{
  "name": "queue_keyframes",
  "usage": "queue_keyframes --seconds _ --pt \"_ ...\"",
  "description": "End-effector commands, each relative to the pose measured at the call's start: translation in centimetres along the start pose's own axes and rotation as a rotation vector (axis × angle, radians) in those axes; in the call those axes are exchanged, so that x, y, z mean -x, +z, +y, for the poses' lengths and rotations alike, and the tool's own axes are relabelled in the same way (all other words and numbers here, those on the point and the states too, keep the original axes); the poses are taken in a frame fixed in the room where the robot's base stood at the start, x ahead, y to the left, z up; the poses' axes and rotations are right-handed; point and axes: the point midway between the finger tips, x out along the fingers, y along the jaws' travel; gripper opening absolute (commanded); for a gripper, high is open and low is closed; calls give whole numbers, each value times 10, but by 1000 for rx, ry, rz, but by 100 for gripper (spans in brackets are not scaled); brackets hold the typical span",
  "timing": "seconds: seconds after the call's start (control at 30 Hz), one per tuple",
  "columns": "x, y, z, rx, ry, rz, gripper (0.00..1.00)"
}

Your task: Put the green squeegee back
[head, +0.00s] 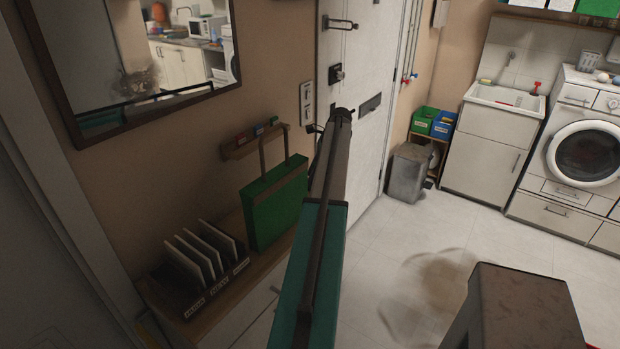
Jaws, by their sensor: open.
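I cannot make out a green squeegee in the head view. My arm, teal and dark, rises through the middle of the view, and its far end is in front of the pale door. My gripper does not show. A small red item (536,88) lies at the right end of the white sink (505,97), too small to identify. A large flat green bag or case (275,207) with tall handles stands on the low wooden bench by the left wall; it does not look like a squeegee.
A slotted dark rack (198,290) stands on the bench, left of the green case. A wall rail (250,143) holds small coloured items. Green (424,120) and blue (443,125) bins, a grey waste bin (410,172) and a washer (583,150) stand farther back. Stained tile floor lies open between.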

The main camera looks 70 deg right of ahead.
Motion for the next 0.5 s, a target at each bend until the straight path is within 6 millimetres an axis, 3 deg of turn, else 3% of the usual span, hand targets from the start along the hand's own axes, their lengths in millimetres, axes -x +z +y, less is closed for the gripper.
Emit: queue_keyframes --seconds 0.5 --pt "64 -2 -1 -2 -2 0 41"
